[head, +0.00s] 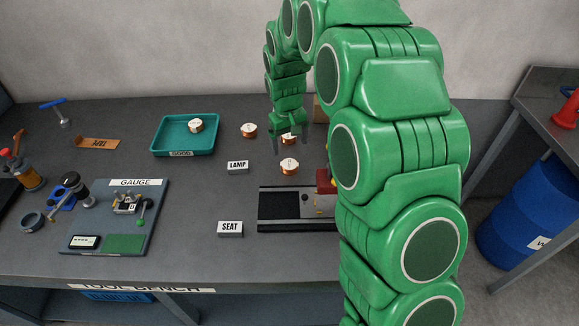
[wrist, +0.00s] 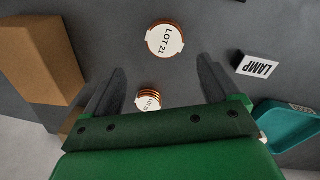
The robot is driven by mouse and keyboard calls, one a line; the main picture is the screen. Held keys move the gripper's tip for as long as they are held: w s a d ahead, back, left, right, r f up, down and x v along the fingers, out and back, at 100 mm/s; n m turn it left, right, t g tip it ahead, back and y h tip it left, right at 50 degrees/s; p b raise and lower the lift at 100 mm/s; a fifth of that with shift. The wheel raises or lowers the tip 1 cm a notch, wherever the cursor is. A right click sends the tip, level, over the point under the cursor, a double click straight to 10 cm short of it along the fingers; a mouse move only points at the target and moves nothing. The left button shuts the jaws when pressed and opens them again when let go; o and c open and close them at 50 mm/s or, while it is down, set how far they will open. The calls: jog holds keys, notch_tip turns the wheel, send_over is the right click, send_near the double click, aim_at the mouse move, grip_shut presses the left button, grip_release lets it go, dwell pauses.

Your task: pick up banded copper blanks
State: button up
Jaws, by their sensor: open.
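My gripper (head: 290,144) is open and points down over the bench, its fingers on either side of a copper blank (head: 288,137) with a white label. In the wrist view this blank (wrist: 149,99) shows between the open fingers (wrist: 160,78), partly hidden by the gripper body; I cannot tell how far below it lies. A second copper blank (head: 289,167) stands nearer the front; it is labelled LOT 21 in the wrist view (wrist: 165,40). A third blank (head: 249,130) stands to the left. A fourth (head: 196,125) lies in the teal GOOD tray (head: 172,147).
The LAMP block (head: 238,168) and SEAT block (head: 230,229) stand left of a dark fixture (head: 285,222). A GAUGE board (head: 110,235) is at front left. A cardboard box (wrist: 42,60) is close to the gripper. My arm hides the bench's right part.

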aim_at(289, 164)
jog(key=shift+s+a, duration=0.25)
jog(key=shift+f+y, duration=0.15)
jog(key=shift+y, duration=0.15)
jog(key=shift+f, duration=1.25)
jog(key=f, duration=0.5)
jog(key=shift+s+d, duration=0.3)
jog(key=c, duration=1.2)
jog(key=shift+c, duration=0.3)
jog(key=shift+r, duration=0.1)
notch_tip(289, 164, up, 10)
jog(key=w+d+r+m, duration=0.1)
jog(key=w+d+m, duration=0.3)
jog(key=d, duration=0.9)
jog(key=w, duration=0.3)
jog(key=shift+w+d+r+m, duration=0.2)
jog(key=shift+w+r+m, duration=0.2)
